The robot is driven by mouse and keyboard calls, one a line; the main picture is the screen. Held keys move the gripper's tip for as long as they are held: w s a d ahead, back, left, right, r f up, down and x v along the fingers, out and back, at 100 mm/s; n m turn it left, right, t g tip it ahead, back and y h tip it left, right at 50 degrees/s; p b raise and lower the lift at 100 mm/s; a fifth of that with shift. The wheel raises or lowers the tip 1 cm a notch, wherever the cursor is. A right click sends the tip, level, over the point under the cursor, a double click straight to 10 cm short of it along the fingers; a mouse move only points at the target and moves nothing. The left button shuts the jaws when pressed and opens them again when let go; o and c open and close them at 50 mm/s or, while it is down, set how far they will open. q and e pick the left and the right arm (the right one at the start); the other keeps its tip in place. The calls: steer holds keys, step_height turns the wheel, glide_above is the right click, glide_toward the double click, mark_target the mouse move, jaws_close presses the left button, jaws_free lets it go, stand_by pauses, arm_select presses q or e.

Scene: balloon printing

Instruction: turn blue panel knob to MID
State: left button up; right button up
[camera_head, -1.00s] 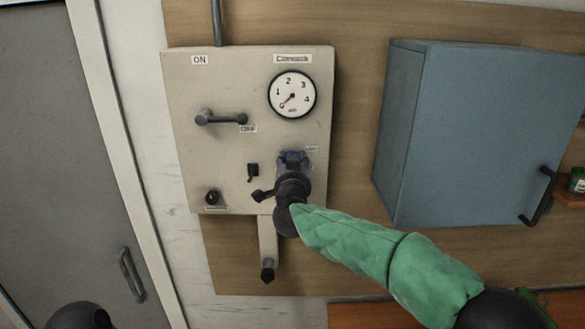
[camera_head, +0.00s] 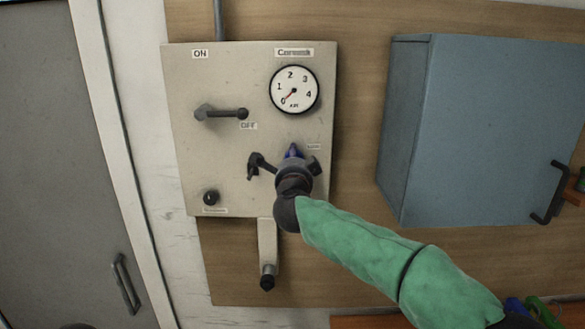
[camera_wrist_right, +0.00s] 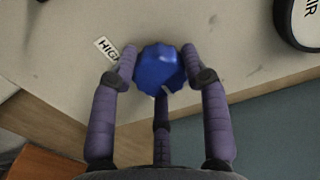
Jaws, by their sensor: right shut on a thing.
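The blue knob (camera_head: 293,152) is on the lower right of the beige panel (camera_head: 188,150). Its top shows above my right gripper (camera_head: 289,166), which covers the rest in the head view. In the right wrist view the faceted blue knob (camera_wrist_right: 160,68) sits between the fingertips of my right gripper (camera_wrist_right: 160,60), one on each side and a third below. The gripper is shut on it. A pale mark shows at the knob's lower edge. A label reading HIGH (camera_wrist_right: 107,48) lies just left of the knob. Other position labels are hidden or unreadable. My left gripper is not in view.
A gauge (camera_head: 294,90) above the knob has its red needle near 0. A lever (camera_head: 222,113) sits between ON and OFF labels. A black knob (camera_head: 211,197) is at lower left. A blue-grey cabinet (camera_head: 480,130) stands right of the panel, and a grey door (camera_head: 50,170) at left.

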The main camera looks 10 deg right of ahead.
steer(key=shift+d+f+m+b, duration=0.15)
steer(key=shift+m+b, duration=1.25)
steer(key=shift+m, duration=1)
steer(key=shift+d+f+m+b, duration=0.1)
steer(key=shift+m+b, duration=1.3)
steer(key=shift+m, duration=1)
steer(key=shift+w+a+f, duration=0.1)
steer(key=shift+a+f, duration=0.05)
steer(key=shift+f, duration=0.1)
steer(key=o, duration=1)
steer(key=shift+o, duration=0.8)
steer(key=shift+d+r, duration=0.1)
steer(key=shift+d, duration=0.2)
steer(key=s+a, duration=0.2)
steer(key=s, duration=1)
